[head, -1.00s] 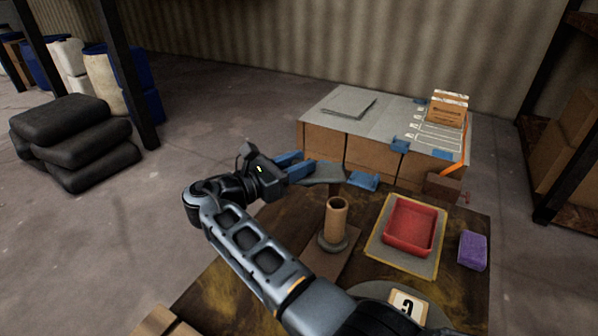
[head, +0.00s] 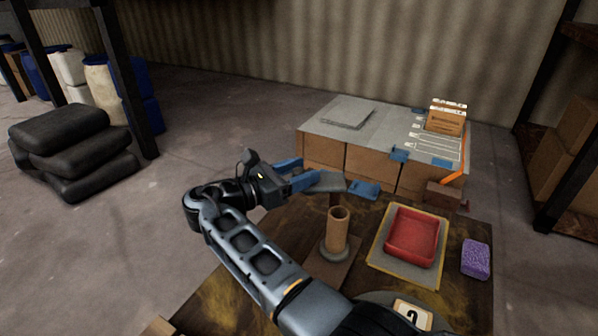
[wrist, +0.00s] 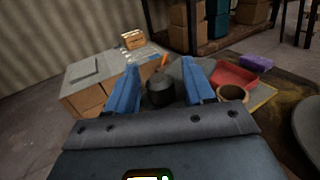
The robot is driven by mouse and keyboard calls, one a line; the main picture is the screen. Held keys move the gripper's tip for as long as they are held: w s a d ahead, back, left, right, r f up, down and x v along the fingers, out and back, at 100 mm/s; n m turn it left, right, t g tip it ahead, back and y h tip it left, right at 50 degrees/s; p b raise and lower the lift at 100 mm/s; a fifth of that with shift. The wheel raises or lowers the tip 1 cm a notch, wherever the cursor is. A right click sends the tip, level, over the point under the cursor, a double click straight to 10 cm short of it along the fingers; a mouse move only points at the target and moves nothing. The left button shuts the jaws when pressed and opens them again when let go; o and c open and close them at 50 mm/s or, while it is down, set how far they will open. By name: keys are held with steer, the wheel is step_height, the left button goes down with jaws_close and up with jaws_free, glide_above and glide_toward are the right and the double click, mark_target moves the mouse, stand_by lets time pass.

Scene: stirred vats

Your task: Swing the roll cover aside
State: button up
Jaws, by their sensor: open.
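My gripper (head: 310,173) is open, with its two blue fingers beside the left edge of a flat grey plate (head: 328,182), which looks like the roll cover. The plate sits on top of a thin post, with a blue piece (head: 363,190) at its right. A brown roll (head: 337,232) stands upright on a round grey base in front of the plate, its top uncovered. In the wrist view, a dark rounded part (wrist: 160,92) shows between the fingers, and the roll (wrist: 233,93) is right of the right finger. I cannot tell whether the fingers touch the plate.
A red tray (head: 412,236) on a mat and a purple sponge (head: 475,258) lie right of the roll. A box-built bench (head: 385,125) stands behind. A numbered card (head: 413,314) is at the front. Black sacks (head: 75,150) lie far left on open floor.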

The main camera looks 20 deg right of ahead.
steer(key=b+v, duration=0.1)
steer(key=v, duration=0.6)
steer(key=shift+s+a, duration=0.15)
steer(key=shift+a, duration=0.25)
steer(key=shift+r, duration=0.1)
